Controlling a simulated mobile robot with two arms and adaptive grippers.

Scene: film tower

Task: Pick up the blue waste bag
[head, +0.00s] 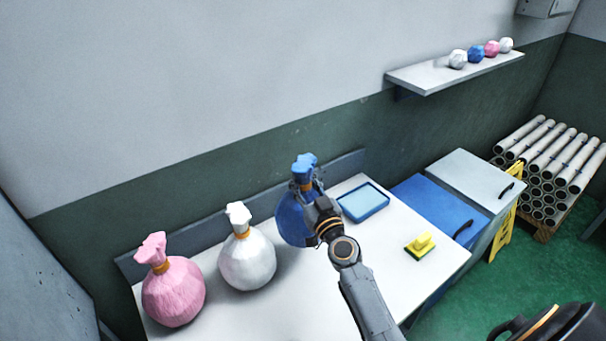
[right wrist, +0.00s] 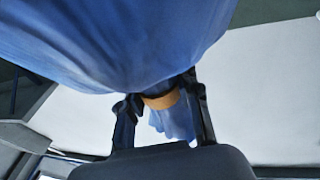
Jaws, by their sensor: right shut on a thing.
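The blue waste bag (head: 293,220) is at the back of the white table in the head view, upright, with its tied top above my right gripper (head: 306,190). The right gripper is shut on the bag's neck. In the right wrist view the blue bag (right wrist: 130,40) fills the upper part. Its orange tie (right wrist: 161,99) sits between the two fingers of the right gripper (right wrist: 163,105). My arm hides part of the bag, and I cannot tell whether its bottom touches the table. My left gripper is not in view.
A white bag (head: 247,262) and a pink bag (head: 173,293) stand left on the table (head: 385,262). A blue tray (head: 363,203) and a yellow sponge (head: 420,246) lie right. Beyond are blue and grey bins (head: 436,205), a yellow sign (head: 506,215) and stacked tubes (head: 548,160).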

